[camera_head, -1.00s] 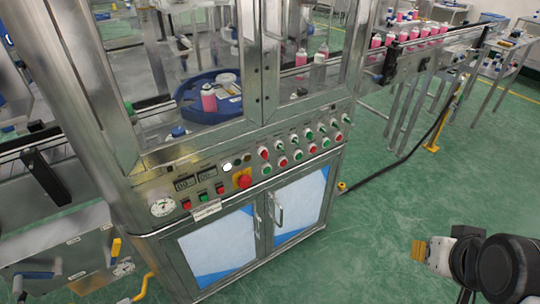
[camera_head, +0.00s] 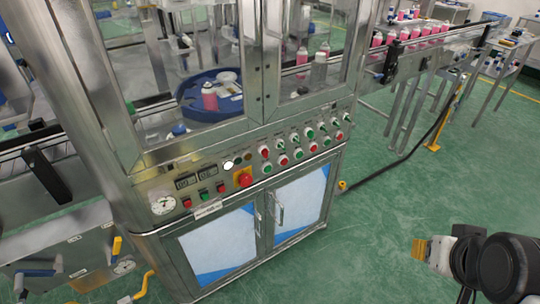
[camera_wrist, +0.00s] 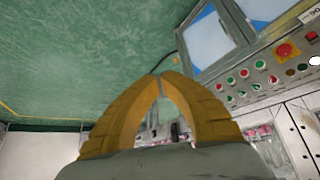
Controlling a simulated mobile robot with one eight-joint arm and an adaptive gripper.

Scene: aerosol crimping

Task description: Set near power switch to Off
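The machine's control panel (camera_head: 230,173) carries several red, green and white buttons and small rotary switches. A large red knob on a yellow plate (camera_head: 243,178) sits near its middle, left of the rows of buttons; it also shows at the upper right of the wrist view (camera_wrist: 287,50). Which control is the near power switch cannot be told, and no label or setting is readable. My gripper (camera_head: 419,250) is at the lower right of the head view, over the floor, apart from the panel. In the wrist view its yellow fingertips (camera_wrist: 165,76) meet, with nothing between them.
Below the panel are cabinet doors (camera_head: 299,208) with protruding handles. A round gauge (camera_head: 163,204) is at the panel's left. A conveyor (camera_head: 440,42) with pink bottles runs at the upper right. A black cable (camera_head: 400,158) lies on the green floor. The floor between gripper and cabinet is clear.

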